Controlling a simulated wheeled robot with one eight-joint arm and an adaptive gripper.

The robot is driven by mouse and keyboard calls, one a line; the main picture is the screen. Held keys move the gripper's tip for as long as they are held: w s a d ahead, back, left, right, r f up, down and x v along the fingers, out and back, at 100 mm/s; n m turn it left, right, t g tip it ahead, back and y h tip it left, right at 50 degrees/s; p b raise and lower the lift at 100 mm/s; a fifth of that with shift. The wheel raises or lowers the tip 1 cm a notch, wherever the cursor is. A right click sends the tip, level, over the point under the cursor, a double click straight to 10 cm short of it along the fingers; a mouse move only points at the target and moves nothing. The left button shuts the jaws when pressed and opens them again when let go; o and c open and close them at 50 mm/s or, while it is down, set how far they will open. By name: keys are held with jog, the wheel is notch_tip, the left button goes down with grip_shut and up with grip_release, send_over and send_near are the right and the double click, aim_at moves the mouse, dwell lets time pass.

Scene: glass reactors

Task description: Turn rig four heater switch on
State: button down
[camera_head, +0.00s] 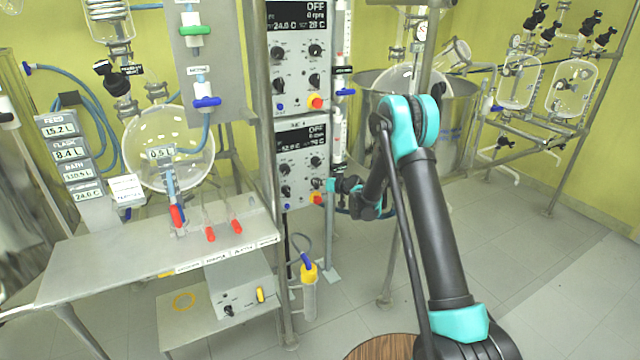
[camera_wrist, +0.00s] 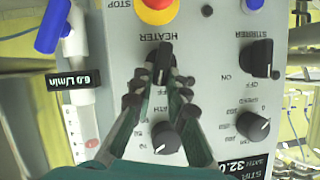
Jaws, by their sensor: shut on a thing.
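The lower control panel (camera_head: 298,150) faces me in the head view, its display reading OFF. My gripper (camera_head: 328,185) is at its lower right part, and hides the spot there. In the wrist view the panel appears upside down. The black heater switch (camera_wrist: 163,62), beside the HEATER label, stands between the fingertips of my gripper (camera_wrist: 160,82), which are shut on it. Its long grip runs nearly up and down in that view. Its own position marks are mostly hidden by the fingers.
A red stop button (camera_wrist: 158,5) on a yellow base sits close to the heater switch. The stirrer switch (camera_wrist: 260,60) and a bath knob (camera_wrist: 165,138) are nearby. A flow tube with a blue valve (camera_wrist: 52,25) stands beside the panel. A similar panel (camera_head: 298,55) is above.

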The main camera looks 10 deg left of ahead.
jog(key=m+y, duration=0.1)
jog(key=m, duration=0.1)
jog(key=m+y, duration=0.1)
jog(key=m, duration=0.1)
jog(key=d+f+m+y, duration=0.1)
jog(key=m, duration=0.1)
jog(key=shift+w+g+y, duration=0.4)
jog(key=shift+m, duration=0.3)
jog(key=c, duration=1.5)
grip_release()
jog(key=shift+d, duration=0.1)
jog(key=v, duration=1.2)
